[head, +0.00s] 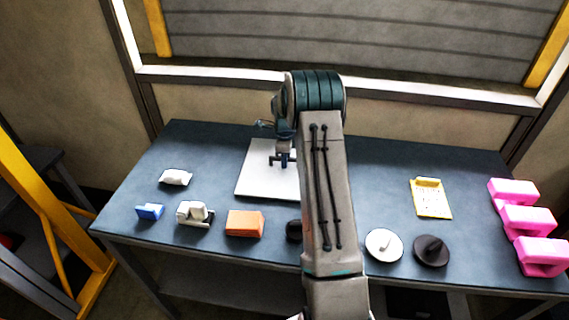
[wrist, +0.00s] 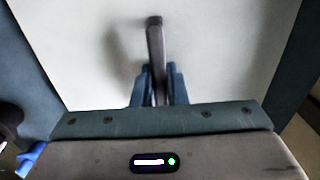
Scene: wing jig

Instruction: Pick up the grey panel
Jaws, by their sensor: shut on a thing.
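The grey panel (head: 256,184) is a flat, pale board at the middle of the blue-grey table, partly hidden by my arm in the head view. It has a dark bar-shaped handle (wrist: 155,42) standing on its face. The panel's pale face (wrist: 230,50) fills most of the wrist view. My gripper (head: 284,160) is over the panel, and in the wrist view its blue fingers (wrist: 157,72) are closed on the handle from both sides. I cannot tell whether the panel rests on the table or is slightly raised.
On the table (head: 215,145), a white packet (head: 175,177), blue block (head: 150,211), white dispenser (head: 190,211) and orange block (head: 244,223) lie left. A white disc (head: 383,245), dark disc (head: 431,250), yellow-edged sheet (head: 431,198) and pink blocks (head: 527,220) lie right. The back right is clear.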

